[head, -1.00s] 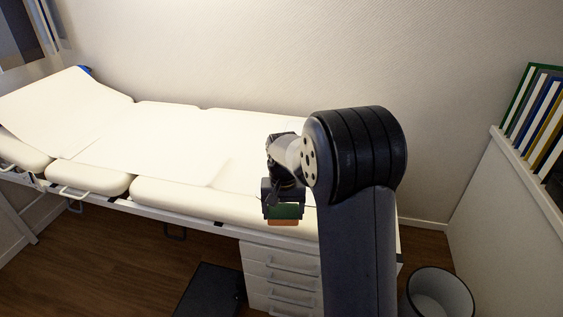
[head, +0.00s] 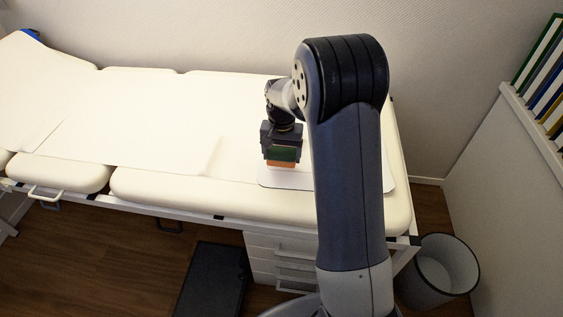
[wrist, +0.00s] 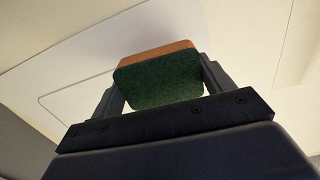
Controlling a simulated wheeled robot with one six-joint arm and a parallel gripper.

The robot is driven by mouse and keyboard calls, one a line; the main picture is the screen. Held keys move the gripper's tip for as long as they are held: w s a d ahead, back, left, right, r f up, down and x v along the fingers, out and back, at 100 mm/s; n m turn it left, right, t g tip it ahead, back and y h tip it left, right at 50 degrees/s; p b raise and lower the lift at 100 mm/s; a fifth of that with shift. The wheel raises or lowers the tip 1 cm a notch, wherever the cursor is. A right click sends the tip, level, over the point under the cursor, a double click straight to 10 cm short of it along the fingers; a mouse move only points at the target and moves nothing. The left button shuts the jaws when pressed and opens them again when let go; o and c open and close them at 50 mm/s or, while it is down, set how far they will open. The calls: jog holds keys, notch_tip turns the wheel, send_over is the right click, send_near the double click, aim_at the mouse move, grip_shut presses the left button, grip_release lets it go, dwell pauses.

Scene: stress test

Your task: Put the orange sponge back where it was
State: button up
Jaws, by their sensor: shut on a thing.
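The orange sponge (head: 281,164) has a green scouring side and is held by my gripper (head: 282,152). In the wrist view the sponge (wrist: 158,78) sits between the two fingers of my gripper (wrist: 160,85), green face toward the camera and orange edge beyond. In the head view the sponge is over the right part of the white examination bed (head: 158,192), by a pale flat sheet or board (head: 285,181) lying on it. I cannot tell whether the sponge touches the surface below.
A white drawer unit (head: 262,257) stands under the bed. A dark step or mat (head: 212,280) is on the floor. A bin (head: 440,270) stands at the right, below a ledge with several binders (head: 541,85).

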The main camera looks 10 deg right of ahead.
aim_at(282, 163)
jog(key=shift+f, duration=2)
jog(key=shift+f, duration=0.1)
jog(key=o, duration=0.9)
notch_tip(282, 163, up, 12)
jog(key=shift+r+p, duration=0.2)
jog(key=shift+p, duration=0.2)
jog(key=shift+f, duration=0.1)
